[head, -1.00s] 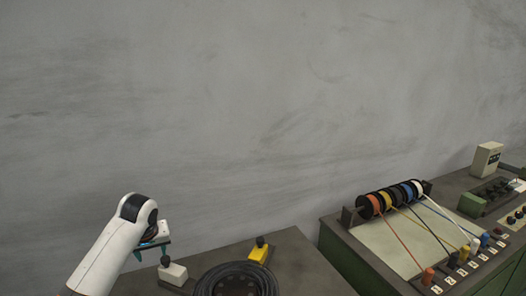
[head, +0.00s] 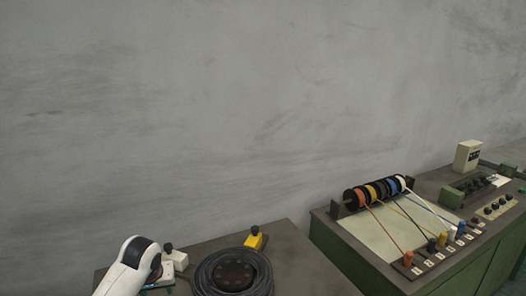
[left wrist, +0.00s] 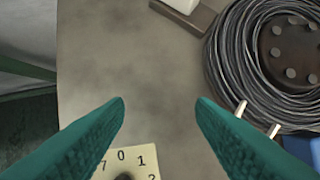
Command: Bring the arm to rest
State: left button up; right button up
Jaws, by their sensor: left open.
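My left arm (head: 125,268) comes in from the bottom left of the head view, low over the near bench. Its gripper is mostly hidden behind the wrist there. In the left wrist view, the two teal fingers of my left gripper (left wrist: 160,103) are spread wide with nothing between them. Below them are bare bench top and a cream dial plate (left wrist: 124,158) with numbers, partly cut off by the bottom edge. My right gripper is in neither view.
A black cable coil (head: 234,272) lies on the grey bench (head: 292,262), with a yellow switch box (head: 254,240) and a pale box (head: 177,259) behind it. At right, a green console (head: 345,255) carries coloured wire spools (head: 375,192). A grey wall stands behind.

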pick_arm(q)
jog(key=s+d+f+m, duration=0.1)
jog(key=s+d+f, duration=0.1)
jog(key=s, duration=0.3)
jog(key=s+d+f+m+h, duration=0.1)
jog(key=s+d+f, duration=0.1)
jog(key=s+f, duration=0.2)
jog(key=s+d+f+m, duration=0.1)
jog(key=s+d+f, duration=0.1)
jog(key=s, duration=0.4)
jog(key=shift+d+f, duration=0.25)
jog(key=shift+f, duration=0.4)
jog(key=s+r+m, duration=0.1)
jog(key=s+m, duration=0.1)
jog(key=s, duration=1.8)
notch_tip(320, 180, down, 27)
jog(key=s+g+b, duration=0.1)
jog(key=s+g, duration=0.1)
jog(key=s+a+f+g+b, duration=0.1)
jog(key=s+a+f, duration=0.1)
jog(key=s+f, duration=1.4)
jog(key=shift+a+f+m, duration=0.3)
jog(key=shift+f, duration=0.45)
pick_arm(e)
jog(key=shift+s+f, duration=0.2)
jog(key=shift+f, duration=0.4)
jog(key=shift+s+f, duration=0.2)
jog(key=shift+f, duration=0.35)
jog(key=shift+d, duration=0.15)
